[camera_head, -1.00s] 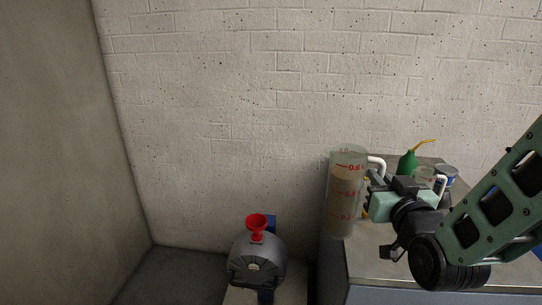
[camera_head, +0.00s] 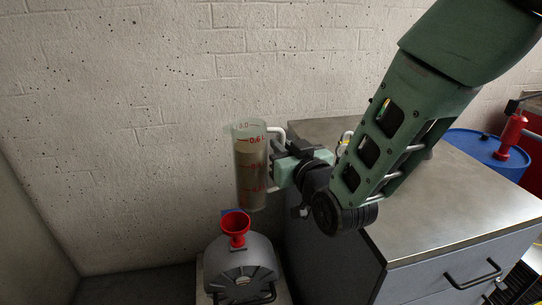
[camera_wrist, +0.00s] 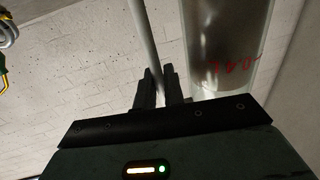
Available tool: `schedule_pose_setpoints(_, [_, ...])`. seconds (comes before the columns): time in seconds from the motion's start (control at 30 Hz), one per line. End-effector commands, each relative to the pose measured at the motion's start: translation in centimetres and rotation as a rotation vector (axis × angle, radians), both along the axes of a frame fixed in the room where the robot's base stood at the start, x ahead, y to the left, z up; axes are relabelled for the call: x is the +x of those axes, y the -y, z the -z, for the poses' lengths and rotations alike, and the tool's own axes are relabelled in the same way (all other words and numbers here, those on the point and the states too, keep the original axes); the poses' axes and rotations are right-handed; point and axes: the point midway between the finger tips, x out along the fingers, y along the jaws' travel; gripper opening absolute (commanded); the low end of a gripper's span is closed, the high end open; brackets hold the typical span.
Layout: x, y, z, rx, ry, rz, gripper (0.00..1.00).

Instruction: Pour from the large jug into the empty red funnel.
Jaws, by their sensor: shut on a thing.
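The large jug (camera_head: 252,172) is a tall clear cylinder with red level marks, holding brownish liquid to near its upper mark. It is upright and raised, just behind and above the red funnel (camera_head: 236,228). The funnel sits on top of a grey rounded machine housing (camera_head: 240,264); its inside looks red and empty. My gripper (camera_head: 281,166) is to the right of the jug, shut on its white handle. In the wrist view the gripper's fingers (camera_wrist: 153,88) close around the handle (camera_wrist: 142,35), with the jug wall (camera_wrist: 228,45) beside it.
A metal-topped cabinet (camera_head: 440,195) stands to the right, its top mostly clear at the front. A blue drum (camera_head: 480,150) with a red pump (camera_head: 512,132) is at the far right. A brick wall (camera_head: 150,120) is close behind the jug.

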Motion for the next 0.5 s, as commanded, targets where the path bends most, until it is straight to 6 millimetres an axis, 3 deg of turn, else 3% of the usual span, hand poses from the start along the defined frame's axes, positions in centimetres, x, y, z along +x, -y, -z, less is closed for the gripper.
schedule_pose_setpoints(0.27, [0.1, 0.2, 1.4, -0.057, 0.019, 0.001, 0.00])
schedule_pose_setpoints(0.5, [0.2, 0.6, 4.0, -0.177, 0.052, 0.000, 0.00])
